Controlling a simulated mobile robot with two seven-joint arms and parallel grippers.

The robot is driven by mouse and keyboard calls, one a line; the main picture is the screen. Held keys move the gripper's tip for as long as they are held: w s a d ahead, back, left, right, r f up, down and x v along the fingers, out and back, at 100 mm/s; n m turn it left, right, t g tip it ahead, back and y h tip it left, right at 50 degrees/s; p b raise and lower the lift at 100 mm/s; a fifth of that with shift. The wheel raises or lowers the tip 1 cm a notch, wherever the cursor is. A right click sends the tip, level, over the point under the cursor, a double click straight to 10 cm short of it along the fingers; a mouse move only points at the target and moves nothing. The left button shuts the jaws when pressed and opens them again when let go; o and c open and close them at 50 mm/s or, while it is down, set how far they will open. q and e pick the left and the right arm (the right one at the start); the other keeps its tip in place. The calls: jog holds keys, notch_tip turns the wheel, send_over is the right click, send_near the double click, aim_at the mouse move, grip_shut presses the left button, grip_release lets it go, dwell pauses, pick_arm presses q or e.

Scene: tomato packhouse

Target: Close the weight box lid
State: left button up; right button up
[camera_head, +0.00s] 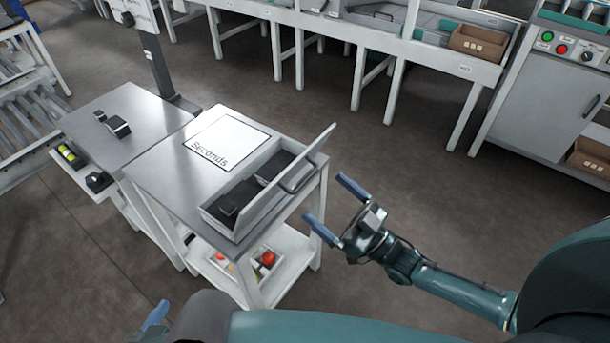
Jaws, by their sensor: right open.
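The weight box (218,226) is a pale open box on the right part of the steel table, with dark blocks (236,197) inside. Its lid (311,155) stands up along the box's right side, nearly upright and seen almost edge-on. A handle (299,181) shows by the lid. My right gripper (325,199) is open and empty, just right of the lid and table edge, its blue-grey fingers pointing toward the box; I see no contact. Only a blue-grey fingertip of my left gripper (155,318) shows at the bottom edge; the rest is hidden.
A white "Seconds" mat (230,142) lies behind the box. A lower shelf (287,272) bears a tray with red tomatoes. A second steel table (130,101) with small dark objects adjoins on the left. Open floor (420,190) lies to the right.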

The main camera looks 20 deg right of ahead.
aim_at(306, 179)
pick_arm(q)
jog(key=shift+d+f, duration=0.1)
jog(key=shift+f, duration=0.05)
pick_arm(e)
jog(key=x, duration=0.7)
jog(key=shift+f, duration=0.1)
jog(key=shift+c, duration=0.6)
